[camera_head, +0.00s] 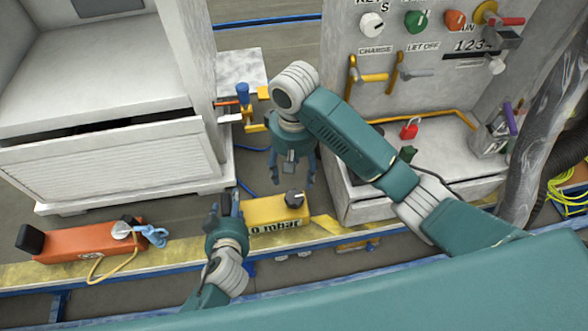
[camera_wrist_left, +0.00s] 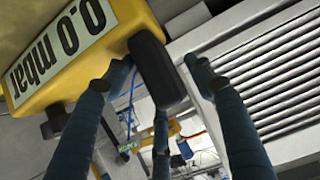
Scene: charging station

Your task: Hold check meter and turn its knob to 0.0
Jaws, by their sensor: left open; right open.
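The yellow check meter (camera_head: 262,211) lies on the yellow-edged ledge in the head view, its black knob (camera_head: 294,198) on top near the right end. In the left wrist view the meter (camera_wrist_left: 112,22) shows a label (camera_wrist_left: 60,45) reading "0.0 mbar". My left gripper (camera_head: 225,205) is open at the meter's left end. In the wrist view a black block (camera_wrist_left: 155,72) on the meter's end stands between the open fingers; I cannot tell whether they touch it. My right gripper (camera_head: 290,172) is open, pointing down above and behind the knob, apart from it.
An orange device (camera_head: 95,240) with a black end and yellow cord lies left on the ledge. A white louvred cabinet (camera_head: 110,158) stands behind it. A grey control panel (camera_head: 345,95) with knobs and a red padlock (camera_head: 409,128) stands behind right. My right arm hangs over the panel's base.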

